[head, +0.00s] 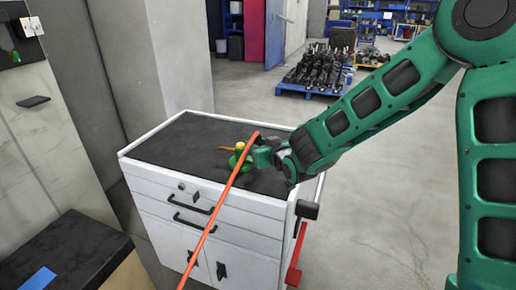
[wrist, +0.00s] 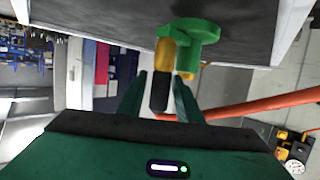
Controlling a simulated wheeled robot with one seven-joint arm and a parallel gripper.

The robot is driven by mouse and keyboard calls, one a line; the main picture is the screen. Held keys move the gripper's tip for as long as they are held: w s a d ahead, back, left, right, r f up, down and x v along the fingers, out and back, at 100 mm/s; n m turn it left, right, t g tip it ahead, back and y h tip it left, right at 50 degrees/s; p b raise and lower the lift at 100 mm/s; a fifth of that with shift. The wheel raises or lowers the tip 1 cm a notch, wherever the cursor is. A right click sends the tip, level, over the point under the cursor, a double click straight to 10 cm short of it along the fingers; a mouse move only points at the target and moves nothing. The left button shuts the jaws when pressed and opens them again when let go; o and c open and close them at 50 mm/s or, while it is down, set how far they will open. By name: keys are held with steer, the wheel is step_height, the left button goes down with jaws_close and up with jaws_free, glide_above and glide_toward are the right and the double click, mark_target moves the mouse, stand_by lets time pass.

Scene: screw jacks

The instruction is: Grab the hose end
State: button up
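The orange hose (head: 215,212) slants up across the front of the cabinet in the head view, its upper end beside my gripper (head: 262,155). In the wrist view the hose (wrist: 265,106) comes in from the right and passes by the right finger; a bit of orange shows between the fingers. My gripper (wrist: 160,98) is open, its two fingers apart. I cannot tell whether either finger touches the hose.
The white cabinet (head: 205,215) has a dark top (head: 180,140), mostly clear to the left of the green piece. A dark bench (head: 65,250) stands at lower left. A blue pallet (head: 310,92) with dark parts lies behind on the open floor.

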steer(key=shift+w+a, duration=0.1)
steer(key=shift+w, duration=0.15)
jaws_close()
steer(key=shift+r, duration=0.1)
